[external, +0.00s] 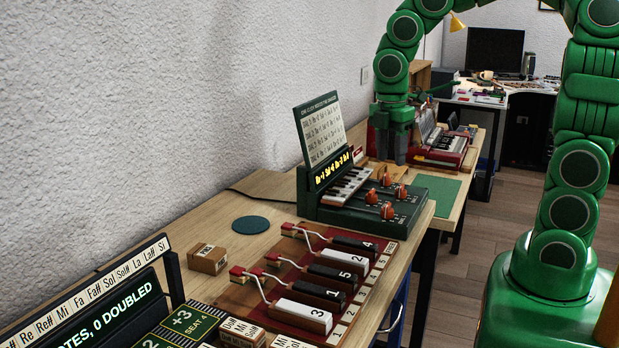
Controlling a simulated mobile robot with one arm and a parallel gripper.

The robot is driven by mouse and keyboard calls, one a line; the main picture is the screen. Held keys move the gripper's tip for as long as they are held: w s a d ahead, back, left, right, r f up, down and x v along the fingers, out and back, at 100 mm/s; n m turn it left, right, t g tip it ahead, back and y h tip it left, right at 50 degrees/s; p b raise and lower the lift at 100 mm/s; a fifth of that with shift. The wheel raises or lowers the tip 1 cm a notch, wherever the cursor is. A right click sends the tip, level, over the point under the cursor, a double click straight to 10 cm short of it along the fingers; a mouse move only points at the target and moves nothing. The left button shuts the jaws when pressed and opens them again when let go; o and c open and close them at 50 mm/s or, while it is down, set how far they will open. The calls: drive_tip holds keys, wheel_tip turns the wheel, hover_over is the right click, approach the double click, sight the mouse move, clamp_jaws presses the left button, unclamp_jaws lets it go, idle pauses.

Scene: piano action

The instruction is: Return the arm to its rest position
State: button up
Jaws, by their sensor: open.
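My green arm (573,110) rises from its base at the right, arches over the top of the external view, and comes down near the wall. My gripper (390,155) points downward beyond the green keyboard unit, over the far part of the benches. Its grey fingers look empty. I cannot tell how high the fingertips are above the surface below. The red keyboard device (440,146) is just to the right of the gripper.
A green keyboard unit (405,205) with orange knobs and an upright chart (322,128) stands mid-bench. Nearer is a red board (330,270) with several numbered keys. A small box (207,259) and a round dark mat (251,224) lie left. The floor (470,260) between bench and base is clear.

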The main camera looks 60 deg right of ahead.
drive_tip(key=s+a+r+m, duration=0.1)
drive_tip(key=s+a+m, duration=0.2)
drive_tip(key=s, duration=0.4)
drive_tip(key=s+a+r+m, duration=0.2)
drive_tip(key=s+a+m, duration=0.1)
drive_tip(key=s+m, duration=0.3)
drive_tip(key=s+a+r+m+g, duration=0.1)
drive_tip(key=s+a+m, duration=0.3)
drive_tip(key=s, duration=0.4)
drive_tip(key=shift+r, duration=0.2)
drive_tip(key=shift+s, duration=0.1)
